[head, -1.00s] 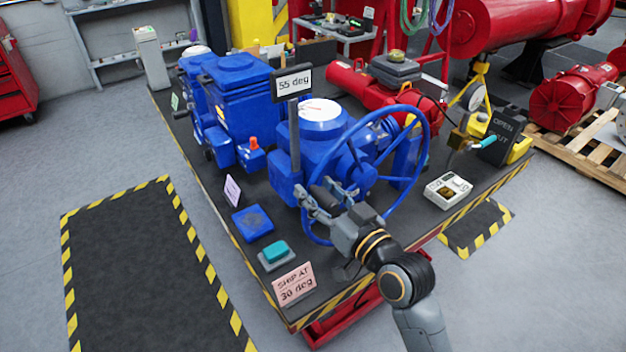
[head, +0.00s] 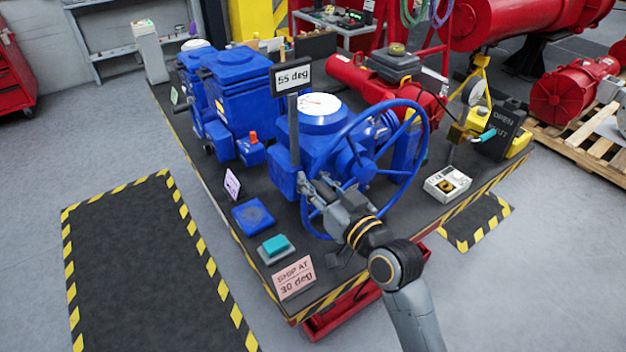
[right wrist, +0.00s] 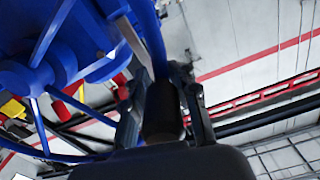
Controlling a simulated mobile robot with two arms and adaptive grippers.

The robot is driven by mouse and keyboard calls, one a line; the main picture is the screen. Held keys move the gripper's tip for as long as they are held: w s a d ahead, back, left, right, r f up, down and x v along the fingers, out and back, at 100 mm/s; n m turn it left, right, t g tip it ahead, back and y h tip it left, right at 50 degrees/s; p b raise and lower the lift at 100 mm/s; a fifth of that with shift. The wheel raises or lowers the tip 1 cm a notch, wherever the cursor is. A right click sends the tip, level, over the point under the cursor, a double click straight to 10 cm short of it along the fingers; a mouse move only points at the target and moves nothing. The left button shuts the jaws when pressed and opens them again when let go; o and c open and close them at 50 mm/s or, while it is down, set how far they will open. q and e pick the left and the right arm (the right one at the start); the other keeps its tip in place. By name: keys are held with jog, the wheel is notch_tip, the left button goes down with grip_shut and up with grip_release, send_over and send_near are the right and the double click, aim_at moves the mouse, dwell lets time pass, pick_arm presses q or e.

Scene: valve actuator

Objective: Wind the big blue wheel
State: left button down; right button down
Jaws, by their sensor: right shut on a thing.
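The big blue wheel (head: 425,135) stands tilted at the front right of the blue valve actuator (head: 318,145) on the table. My right gripper (head: 318,188) is at the wheel's lower left rim in the head view. In the right wrist view its two fingers (right wrist: 160,105) are shut around a dark handle (right wrist: 162,112) beside the blue rim (right wrist: 147,35). A small sign (head: 293,77) above the actuator reads 55 deg. A pink card (head: 294,278) at the table's front corner reads SHIP AT 30 deg. My left gripper is in no view.
A teal button (head: 275,245) and a blue plate (head: 253,217) lie on the table left of my gripper. A white box (head: 447,186) sits right of the wheel. A black OPEN container (head: 503,130) stands farther right.

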aim_at(307, 223)
jog(key=shift+a, duration=0.1)
jog(key=f+n+b, duration=0.2)
jog(key=f, duration=0.1)
jog(key=f+n+b, duration=0.2)
jog(key=f, duration=0.2)
jog(key=s+a+f+n+b, duration=0.1)
jog(key=f+n+b, duration=0.1)
jog(key=f, duration=0.2)
jog(key=shift+a+n, duration=0.1)
jog(key=shift+n, duration=0.3)
jog(key=d+f+n+b, duration=0.1)
jog(key=f+n, duration=0.1)
jog(key=f, duration=0.1)
jog(key=w+d+f+n+b, duration=0.1)
jog(key=f+n+b, duration=0.1)
jog(key=f, duration=0.1)
jog(key=w+d+f+n+b, duration=0.1)
jog(key=f+n, duration=0.1)
jog(key=f, duration=0.1)
jog(key=shift+w+b, duration=0.15)
jog(key=shift+b, duration=0.2)
jog(key=shift+w+d+f+n+b, duration=0.4)
jog(key=shift+d+f+n, duration=0.15)
jog(key=shift+f+n, duration=0.15)
jog(key=shift+s, duration=0.1)
jog(key=c, duration=1.1)
grip_release()
jog(key=shift+o, duration=0.2)
jog(key=shift+r, duration=0.1)
